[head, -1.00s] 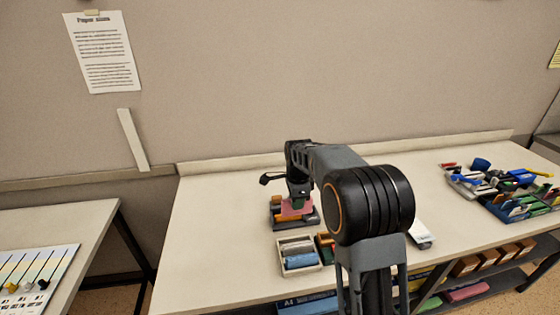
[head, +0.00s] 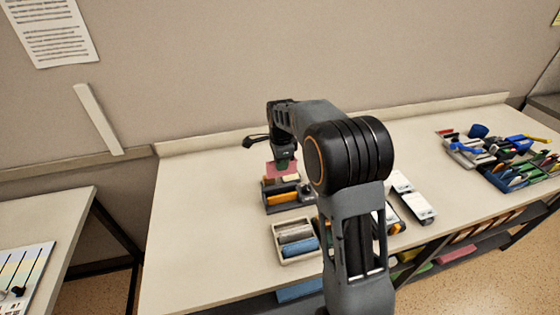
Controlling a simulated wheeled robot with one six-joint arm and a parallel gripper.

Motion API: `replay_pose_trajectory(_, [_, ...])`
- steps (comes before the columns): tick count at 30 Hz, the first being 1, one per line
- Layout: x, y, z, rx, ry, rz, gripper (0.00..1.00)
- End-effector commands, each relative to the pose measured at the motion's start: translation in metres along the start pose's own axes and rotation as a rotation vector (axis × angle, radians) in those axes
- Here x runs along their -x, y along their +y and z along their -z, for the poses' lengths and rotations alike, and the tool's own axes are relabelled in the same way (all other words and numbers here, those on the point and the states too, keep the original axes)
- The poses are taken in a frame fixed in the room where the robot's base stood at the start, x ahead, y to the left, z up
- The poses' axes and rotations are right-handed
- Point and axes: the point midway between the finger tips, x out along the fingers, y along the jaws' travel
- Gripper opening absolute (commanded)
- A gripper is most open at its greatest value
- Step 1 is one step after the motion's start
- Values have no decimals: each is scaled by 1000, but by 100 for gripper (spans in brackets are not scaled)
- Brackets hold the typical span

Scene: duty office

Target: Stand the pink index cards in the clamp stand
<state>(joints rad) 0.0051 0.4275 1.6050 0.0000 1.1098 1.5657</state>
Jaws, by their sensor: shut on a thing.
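The pink index cards (head: 283,170) are held in my gripper (head: 284,161), which points down and is shut on them. The cards show just above and behind a dark grey stand (head: 270,209) on the table, which looks like the clamp stand. An orange block-like piece (head: 283,198) and a tan piece (head: 291,178) show at the stand. I cannot tell whether the cards' lower edge touches the stand. My wrist hides much of the gripper.
A cream tray (head: 283,258) with grey and blue rolls stands in front of the stand. White-topped items (head: 412,200) lie right of my arm. Trays of stationery (head: 515,170) fill the table's right end. The table's left part (head: 195,215) is clear.

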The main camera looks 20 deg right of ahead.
Motion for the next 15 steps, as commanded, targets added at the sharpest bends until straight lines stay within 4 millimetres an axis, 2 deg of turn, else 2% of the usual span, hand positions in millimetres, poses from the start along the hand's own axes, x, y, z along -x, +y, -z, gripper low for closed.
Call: replay_pose_trajectory(15, [-46, 0, 0, 0, 0, -1, 0])
